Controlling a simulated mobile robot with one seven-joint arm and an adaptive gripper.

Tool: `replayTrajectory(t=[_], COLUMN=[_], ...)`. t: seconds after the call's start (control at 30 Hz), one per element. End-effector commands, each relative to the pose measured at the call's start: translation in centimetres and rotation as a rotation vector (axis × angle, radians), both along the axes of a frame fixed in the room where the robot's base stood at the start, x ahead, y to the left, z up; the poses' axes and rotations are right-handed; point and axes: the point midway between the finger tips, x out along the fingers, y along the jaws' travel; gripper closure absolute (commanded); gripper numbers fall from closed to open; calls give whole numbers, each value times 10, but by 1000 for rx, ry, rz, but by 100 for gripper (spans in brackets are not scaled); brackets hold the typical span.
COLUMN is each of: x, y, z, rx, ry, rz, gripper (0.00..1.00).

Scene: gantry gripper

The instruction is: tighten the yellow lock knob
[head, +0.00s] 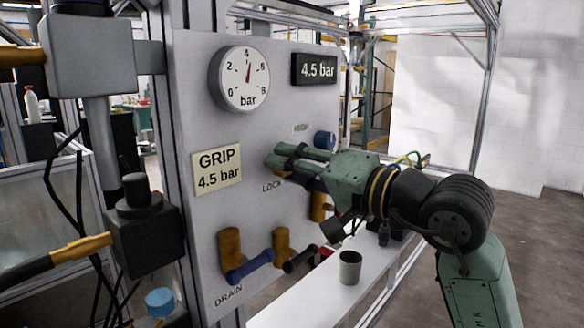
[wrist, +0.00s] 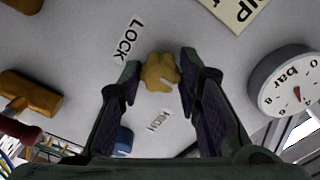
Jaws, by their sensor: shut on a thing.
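The yellow lock knob (wrist: 160,72) is on the grey panel beside the LOCK label (wrist: 128,39), which appears turned in the wrist view. My gripper (wrist: 160,72) has one finger on each side of the knob and is shut on it. In the head view my gripper (head: 275,160) reaches the panel from the right, just above the LOCK label (head: 272,186).
The gauge (head: 240,78) needle points a little past 4. The display (head: 315,68) and GRIP placard (head: 217,170) both read 4.5 bar. A blue knob (head: 325,140) sits beside my gripper. A blue-handled drain valve (head: 248,266) and a grey cup (head: 349,267) are below.

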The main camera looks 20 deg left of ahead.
Motion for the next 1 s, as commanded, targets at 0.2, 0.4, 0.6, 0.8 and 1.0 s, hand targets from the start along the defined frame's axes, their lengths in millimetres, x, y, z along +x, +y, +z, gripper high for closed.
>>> replayTrajectory(t=[0.2,0.4,0.6,0.8,1.0], x=[0,0,0,0,0], y=[0,0,0,0,0], z=[0,-1,-3,-4,-4], rx=[0,3,23,70,132], ry=[0,9,67,194,367], rz=[0,0,-1,-1,-2], gripper=[96,97,97,97,97])
